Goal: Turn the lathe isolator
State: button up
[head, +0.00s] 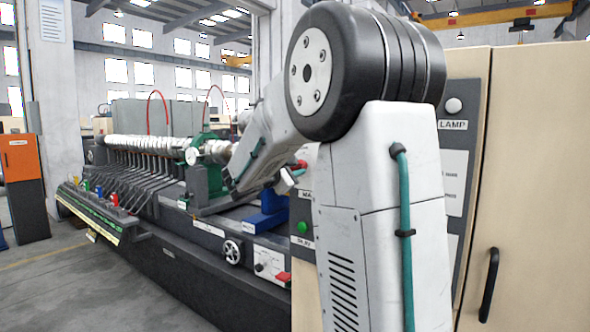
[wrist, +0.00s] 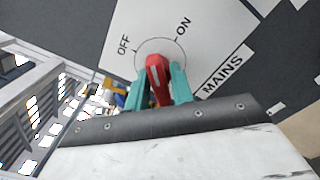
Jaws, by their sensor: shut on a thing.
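The knob's outer end tilts toward the bottom of the wrist picture. I cannot tell exactly where its pointer stands between OFF and ON. In the head view a small red part (head: 300,165) shows beside my arm; my upper arm hides most of the panel there.
A long lathe (head: 150,160) with a row of levers runs to the left. A beige cabinet (head: 535,180) with a black handle stands at right.

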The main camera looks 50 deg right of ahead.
jog(key=n, duration=0.4)
jog(key=shift+n, duration=0.4)
jog(key=n, duration=0.4)
jog(key=shift+n, duration=0.3)
jog(key=o, duration=0.8)
jog(key=shift+a, duration=0.1)
jog(key=a, duration=0.7)
jog(key=shift+s+a, duration=0.25)
jog(key=shift+a, duration=0.1)
